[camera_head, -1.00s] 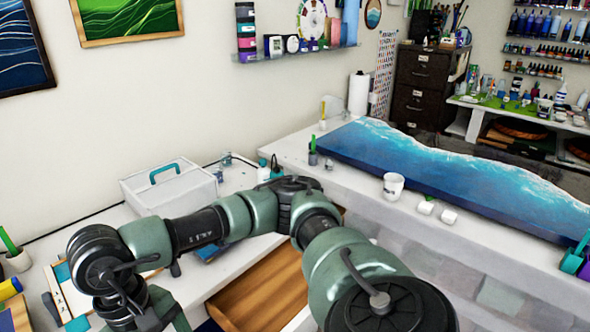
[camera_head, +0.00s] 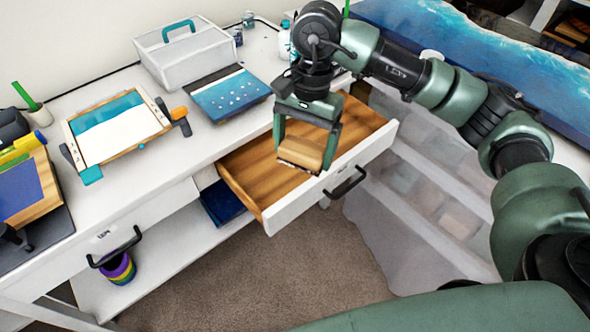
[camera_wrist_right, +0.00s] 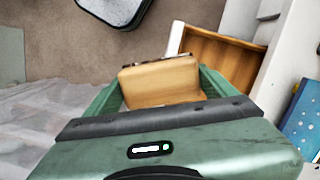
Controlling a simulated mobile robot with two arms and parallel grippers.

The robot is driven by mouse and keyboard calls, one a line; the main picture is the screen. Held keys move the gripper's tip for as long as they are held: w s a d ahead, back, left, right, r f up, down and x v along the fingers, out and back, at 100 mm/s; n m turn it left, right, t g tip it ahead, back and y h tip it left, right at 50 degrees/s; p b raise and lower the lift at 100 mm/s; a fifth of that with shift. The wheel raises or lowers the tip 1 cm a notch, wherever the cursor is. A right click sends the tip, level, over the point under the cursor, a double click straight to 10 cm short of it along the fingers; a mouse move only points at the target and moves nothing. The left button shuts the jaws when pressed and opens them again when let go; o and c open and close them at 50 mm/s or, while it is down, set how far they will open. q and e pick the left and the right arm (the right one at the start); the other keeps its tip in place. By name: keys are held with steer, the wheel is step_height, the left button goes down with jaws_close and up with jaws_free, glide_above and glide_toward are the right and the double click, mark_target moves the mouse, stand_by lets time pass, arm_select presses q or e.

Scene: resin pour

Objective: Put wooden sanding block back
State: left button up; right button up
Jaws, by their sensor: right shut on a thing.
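The wooden sanding block (camera_head: 301,152) is held between the fingers of my right gripper (camera_head: 304,150), which is shut on it. In the head view the block appears over the open wooden drawer (camera_head: 245,171), near its front panel; its exact height above the drawer floor is hard to tell. In the right wrist view the block (camera_wrist_right: 162,82) fills the space between the green fingers, with the drawer's wooden inside (camera_wrist_right: 222,58) beyond it. My left gripper is not in view.
On the white worktop stand a lidded box (camera_head: 188,60), a blue wave panel (camera_head: 229,93) and a clamped frame (camera_head: 118,127). The drawer's black handle (camera_head: 345,184) sticks out in front. A striped roll (camera_head: 118,268) is on the lower shelf. Carpet (camera_head: 270,275) is clear below.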

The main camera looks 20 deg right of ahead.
steer(key=w+f+m+t+b, duration=0.1)
steer(key=w+m+b, duration=0.2)
steer(key=w+m, duration=0.45)
steer(key=m+t+b, duration=0.2)
steer(key=m+b, duration=0.2)
steer(key=m, duration=1.1)
glide_above(284, 177)
steer(key=f, duration=0.1)
steer(key=shift+h, duration=0.5)
steer(key=f, duration=0.5)
steer(key=f+p, duration=0.1)
steer(key=f, duration=0.4)
steer(key=f+p, duration=0.1)
steer(key=f, duration=0.4)
steer(key=shift+s+d, duration=0.1)
steer(key=shift+s, duration=0.2)
step_height(284, 177, down, 5)
steer(key=shift+f, duration=0.1)
steer(key=shift+w, duration=0.1)
steer(key=shift+f, duration=0.15)
steer(key=o, duration=1.4)
steer(key=shift+o, duration=0.2)
